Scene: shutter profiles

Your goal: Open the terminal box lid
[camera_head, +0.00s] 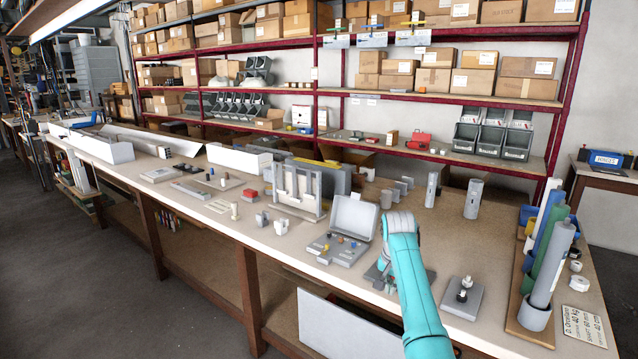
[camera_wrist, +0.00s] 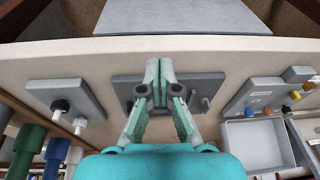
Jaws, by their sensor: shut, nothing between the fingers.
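The terminal box (camera_head: 327,246) is a grey box on the bench with small coloured knobs and terminals. Its lid (camera_head: 355,217) stands raised at the back, tilted up and away from the base. In the wrist view the box (camera_wrist: 262,92) is at the right, with the pale inside of the lid (camera_wrist: 258,145) below it. My gripper (camera_wrist: 159,66) is shut and empty, above a dark grey plate with pegs (camera_wrist: 126,88), and apart from the box. In the head view my teal arm reaches down just right of the box and hides most of the gripper.
A grey plate with a black and white fitting (camera_head: 463,297) lies to the right. A rack of coloured tubes (camera_head: 540,275) stands at the right end. A white slotted frame (camera_head: 297,190) is left of the box. Metal cylinders (camera_head: 473,199) stand behind. Bare bench shows between them.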

